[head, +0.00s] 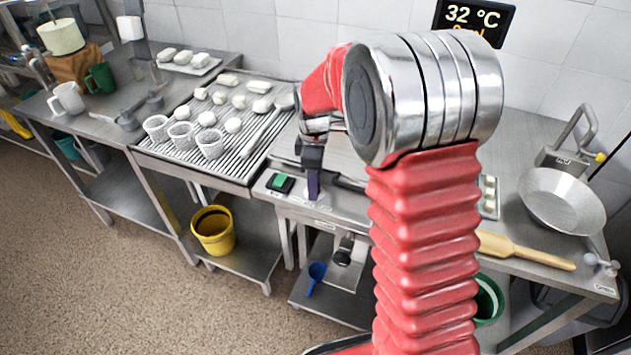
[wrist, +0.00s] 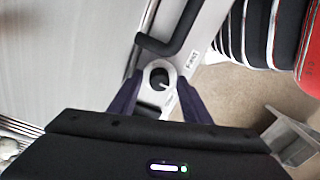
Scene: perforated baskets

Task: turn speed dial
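The speed dial (wrist: 158,76) is a pale ring with a dark round centre on the metal panel, seen in the wrist view. My gripper (wrist: 159,90) has its two dark purple fingers apart, one on each side of the dial, with nothing seen clamped between them. I cannot tell how far the fingertips are above the panel. In the head view my gripper (head: 313,186) points down at the front edge of the counter, and it mostly hides the dial there.
A green switch (head: 281,183) sits just left of my gripper. A dark bar handle (wrist: 170,45) lies close beyond the dial. A ribbed rack (head: 240,150) with perforated baskets (head: 210,143) stands left.

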